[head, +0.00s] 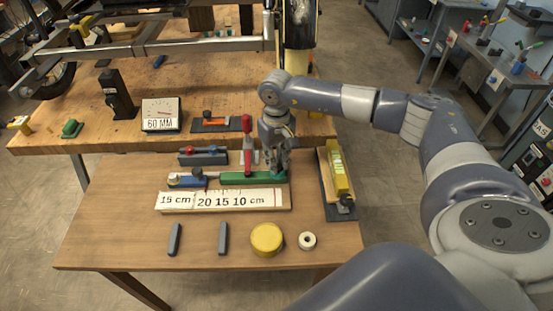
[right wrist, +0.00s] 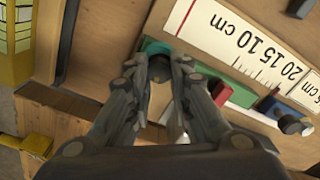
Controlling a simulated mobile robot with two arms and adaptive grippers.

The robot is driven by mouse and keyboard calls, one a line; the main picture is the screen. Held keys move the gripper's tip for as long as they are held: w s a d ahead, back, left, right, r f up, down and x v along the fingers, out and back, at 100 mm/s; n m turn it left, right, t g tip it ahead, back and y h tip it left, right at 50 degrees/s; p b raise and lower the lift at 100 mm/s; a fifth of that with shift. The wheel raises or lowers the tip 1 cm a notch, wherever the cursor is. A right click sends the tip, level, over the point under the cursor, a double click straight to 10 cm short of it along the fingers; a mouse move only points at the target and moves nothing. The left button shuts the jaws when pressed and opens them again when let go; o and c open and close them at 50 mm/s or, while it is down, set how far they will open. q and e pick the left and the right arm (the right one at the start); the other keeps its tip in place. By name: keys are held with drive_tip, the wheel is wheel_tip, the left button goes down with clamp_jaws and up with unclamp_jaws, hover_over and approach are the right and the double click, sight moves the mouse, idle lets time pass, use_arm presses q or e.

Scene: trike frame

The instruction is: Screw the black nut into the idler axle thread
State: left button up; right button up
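My right gripper (head: 281,172) points down at the right end of a green fixture (head: 245,179) on the front table. In the right wrist view its fingers (right wrist: 161,68) stand apart on either side of a small dark round piece, probably the black nut (right wrist: 160,69), at the end of the green fixture (right wrist: 205,75). Whether both fingers press on it is unclear. The trike frame (head: 160,46) lies across the rear bench. I cannot make out the idler axle thread. My left gripper is not in view.
A ruled board (head: 225,200) lies before the fixture, and a red upright clamp (head: 247,130) stands behind it. A yellow block on a dark tray (head: 338,170) is close on the right. A yellow disc (head: 267,238) and white ring (head: 307,240) lie in front.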

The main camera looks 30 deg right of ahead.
drive_tip(key=m, duration=0.5)
drive_tip(key=shift+d+m, duration=0.1)
drive_tip(key=shift+m, duration=0.3)
drive_tip(key=m, duration=0.6)
drive_tip(key=shift+s, duration=0.15)
drive_tip(key=o, duration=0.6)
drive_tip(key=n, duration=0.5)
drive_tip(key=shift+n, duration=0.4)
drive_tip(key=n, duration=0.6)
